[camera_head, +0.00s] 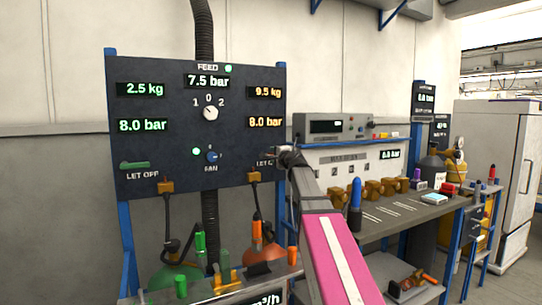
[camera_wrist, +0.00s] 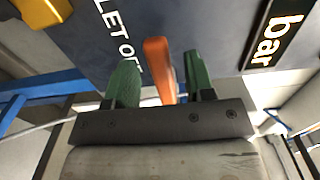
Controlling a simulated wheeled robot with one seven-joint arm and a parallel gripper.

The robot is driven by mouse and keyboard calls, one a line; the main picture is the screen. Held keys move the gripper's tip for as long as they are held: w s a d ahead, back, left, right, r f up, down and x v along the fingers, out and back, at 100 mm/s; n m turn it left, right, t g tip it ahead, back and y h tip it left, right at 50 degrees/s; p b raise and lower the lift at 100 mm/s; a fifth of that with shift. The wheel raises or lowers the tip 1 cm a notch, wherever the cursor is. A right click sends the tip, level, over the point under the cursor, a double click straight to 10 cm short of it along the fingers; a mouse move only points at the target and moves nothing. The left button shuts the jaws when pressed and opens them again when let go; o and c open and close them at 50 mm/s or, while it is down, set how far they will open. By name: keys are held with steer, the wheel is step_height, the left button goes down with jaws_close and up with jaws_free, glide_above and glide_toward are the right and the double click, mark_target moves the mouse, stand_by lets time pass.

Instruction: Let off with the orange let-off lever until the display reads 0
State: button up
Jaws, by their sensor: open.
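The orange let-off lever (camera_wrist: 158,68) shows in the wrist view, standing out from the dark panel beside its LET OFF label. My gripper (camera_wrist: 160,62) is open, with one green finger on each side of the lever; I see a gap on both sides. In the head view my gripper (camera_head: 280,153) is at the right edge of the panel (camera_head: 160,70) and hides the orange lever. The orange displays on the right read 9.5 kg (camera_head: 266,92) and 8.0 bar (camera_head: 265,122).
Green displays on the left read 2.5 kg (camera_head: 142,89) and 8.0 bar (camera_head: 141,125), above a green let-off lever (camera_head: 135,165). The feed display (camera_head: 207,81) reads 7.5 bar, above a selector knob (camera_head: 210,113). A bench (camera_head: 400,215) with several fittings stands on the right.

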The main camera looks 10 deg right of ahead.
mark_target(271, 154)
steer(key=shift+x, duration=2)
jaws_close()
